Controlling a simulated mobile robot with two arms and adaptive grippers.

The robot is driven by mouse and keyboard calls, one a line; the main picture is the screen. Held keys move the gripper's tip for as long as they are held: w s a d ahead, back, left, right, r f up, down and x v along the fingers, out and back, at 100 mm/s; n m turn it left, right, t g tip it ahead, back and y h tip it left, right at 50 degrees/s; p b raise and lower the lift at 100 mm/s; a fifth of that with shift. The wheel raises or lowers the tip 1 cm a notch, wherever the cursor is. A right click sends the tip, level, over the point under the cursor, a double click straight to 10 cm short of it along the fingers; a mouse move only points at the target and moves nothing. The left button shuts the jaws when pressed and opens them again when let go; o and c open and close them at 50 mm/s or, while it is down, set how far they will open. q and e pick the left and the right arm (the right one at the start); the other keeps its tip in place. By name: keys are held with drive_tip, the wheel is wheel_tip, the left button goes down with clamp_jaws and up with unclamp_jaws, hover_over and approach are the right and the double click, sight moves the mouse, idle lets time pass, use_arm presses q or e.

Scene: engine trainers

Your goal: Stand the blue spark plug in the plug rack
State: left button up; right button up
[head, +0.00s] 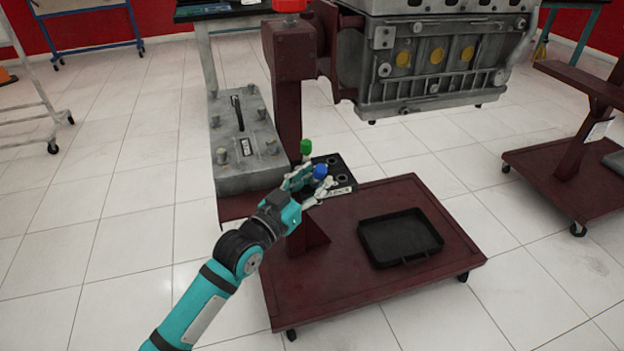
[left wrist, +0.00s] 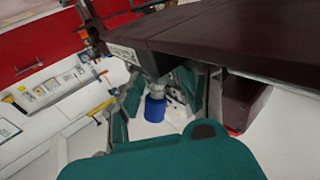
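The blue spark plug (head: 320,170) stands upright, cap up, at the near side of the black plug rack (head: 340,178). In the left wrist view its blue cap (left wrist: 155,109) and grey body show, with the lower end at the rack (left wrist: 150,62); how deep it sits is hidden. My left gripper (head: 313,186) has a finger on each side of the plug. In the left wrist view the fingers (left wrist: 162,92) look spread, with narrow gaps beside the plug. A green-capped plug (head: 305,147) stands at the rack's far left. My right gripper is not in view.
The rack is on a dark red engine stand (head: 345,270), beside its post. A black tray (head: 400,238) lies on the stand's base. A grey metal box (head: 243,150) is left of the post, and an engine (head: 430,60) hangs above. Tiled floor is free at left.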

use_arm(q)
drive_tip(key=shift+g+y, duration=0.3)
drive_tip(key=shift+g, duration=0.2)
drive_tip(key=f, duration=0.5)
drive_tip(key=shift+s+a, duration=0.15)
drive_tip(key=shift+s, duration=0.15)
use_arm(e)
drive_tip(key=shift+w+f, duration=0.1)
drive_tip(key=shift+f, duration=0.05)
use_arm(q)
drive_tip(key=shift+s+a, duration=0.15)
drive_tip(key=shift+s, duration=0.05)
drive_tip(key=s+a+r, duration=0.4)
drive_tip(key=s+a, duration=0.2)
drive_tip(key=s, duration=0.3)
drive_tip(key=shift+a+t, duration=0.25)
drive_tip(key=shift+t, duration=0.15)
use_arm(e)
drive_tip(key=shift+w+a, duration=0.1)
